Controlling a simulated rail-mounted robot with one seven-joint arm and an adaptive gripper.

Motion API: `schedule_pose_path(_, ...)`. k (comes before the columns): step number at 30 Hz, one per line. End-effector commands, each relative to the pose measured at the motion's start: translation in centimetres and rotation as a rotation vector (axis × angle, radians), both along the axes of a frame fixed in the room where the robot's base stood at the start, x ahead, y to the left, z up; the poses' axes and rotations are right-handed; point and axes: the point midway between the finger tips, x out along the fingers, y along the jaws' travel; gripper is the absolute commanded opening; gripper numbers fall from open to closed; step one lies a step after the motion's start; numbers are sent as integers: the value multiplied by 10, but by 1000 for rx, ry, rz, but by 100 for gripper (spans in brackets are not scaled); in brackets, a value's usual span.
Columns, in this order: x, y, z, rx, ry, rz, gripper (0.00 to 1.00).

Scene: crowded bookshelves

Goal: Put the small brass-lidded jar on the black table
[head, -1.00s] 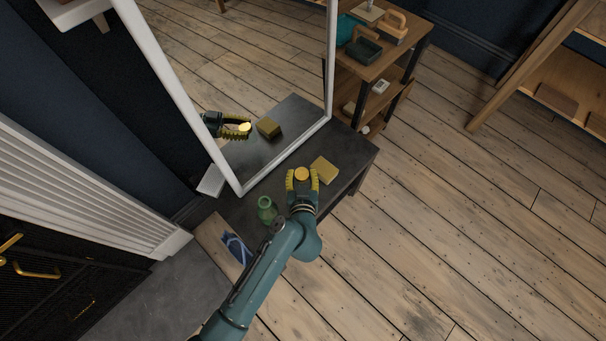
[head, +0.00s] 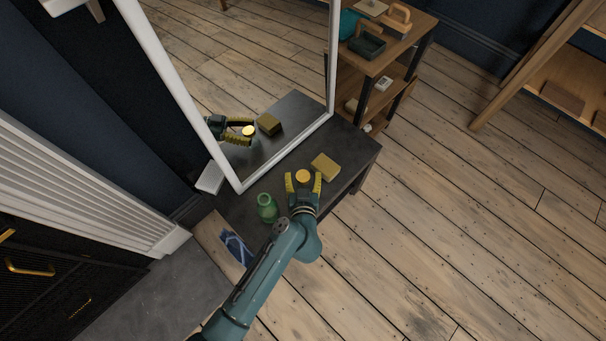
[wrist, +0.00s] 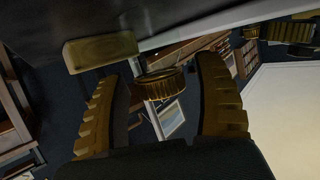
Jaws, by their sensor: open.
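The small brass-lidded jar (head: 303,176) stands on the black table (head: 345,180), seen from above with its round brass lid uppermost. In the wrist view the ribbed brass lid (wrist: 160,84) shows ahead of my fingers and between them; clear glass seems to show beside it. My gripper (head: 304,186) is open, with one yellow finger on each side and the jar at or just past the fingertips. In the wrist view my gripper's fingers (wrist: 160,100) are spread apart, with a gap on both sides of the lid.
A yellow-tan block (head: 325,166) lies just beyond the jar; the wrist view shows it too (wrist: 100,52). A green glass vase (head: 267,207) stands to the left. A white-framed mirror (head: 236,187) stands behind, reflecting gripper and jar. A wooden shelf unit (head: 398,50) is farther back.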

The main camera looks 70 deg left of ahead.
Motion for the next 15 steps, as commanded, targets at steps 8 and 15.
schedule_pose_path(8, -12, -39, 21, -2, 3, -7, 69)
schedule_pose_path(15, -29, -89, 41, -1, 1, -7, 69)
